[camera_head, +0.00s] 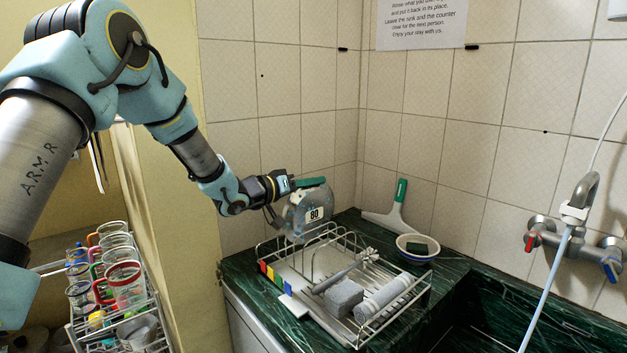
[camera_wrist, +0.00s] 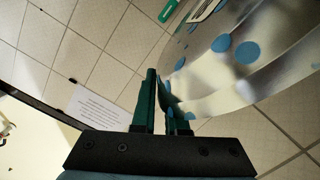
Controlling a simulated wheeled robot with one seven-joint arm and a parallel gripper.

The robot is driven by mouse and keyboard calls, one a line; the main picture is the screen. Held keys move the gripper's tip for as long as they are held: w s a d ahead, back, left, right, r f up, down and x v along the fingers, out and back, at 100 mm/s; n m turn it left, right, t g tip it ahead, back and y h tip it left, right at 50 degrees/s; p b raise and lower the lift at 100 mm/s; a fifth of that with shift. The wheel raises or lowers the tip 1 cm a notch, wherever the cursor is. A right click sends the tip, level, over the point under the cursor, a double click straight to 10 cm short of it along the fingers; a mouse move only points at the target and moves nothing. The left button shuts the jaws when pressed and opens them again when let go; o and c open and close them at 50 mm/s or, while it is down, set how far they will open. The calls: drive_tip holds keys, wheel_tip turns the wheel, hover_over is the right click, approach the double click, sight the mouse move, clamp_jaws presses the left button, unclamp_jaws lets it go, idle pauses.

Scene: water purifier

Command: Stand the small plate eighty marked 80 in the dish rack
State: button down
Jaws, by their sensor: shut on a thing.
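The small plate marked 80 (camera_head: 308,212) is clear with blue dots and hangs upright at the back left of the dish rack (camera_head: 318,227). My gripper (camera_head: 311,183) is shut on its upper edge. In the wrist view the dotted plate (camera_wrist: 245,65) fills the upper right, and its edge lies at the green fingertips (camera_wrist: 162,95). The plate's lower edge is partly behind the rack's wire loops; I cannot tell whether it touches the rack.
A squeegee (camera_head: 390,212) and a bowl (camera_head: 417,247) stand behind right. A rack of cups (camera_head: 118,285) stands left. The tiled wall is close behind.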

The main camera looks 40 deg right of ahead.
sight(313, 208)
drive_tip(key=shift+f+b, duration=2.05)
drive_tip(key=shift+f, duration=1.6)
drive_tip(key=c, duration=0.9)
unclamp_jaws()
drive_tip(key=shift+o, duration=0.2)
drive_tip(key=a+b, duration=0.2)
drive_tip(key=a, duration=0.8)
drive_tip(key=shift+w+a+r, duration=0.35)
drive_tip(key=shift+w+r, duration=0.1)
drive_tip(key=shift+w, duration=0.1)
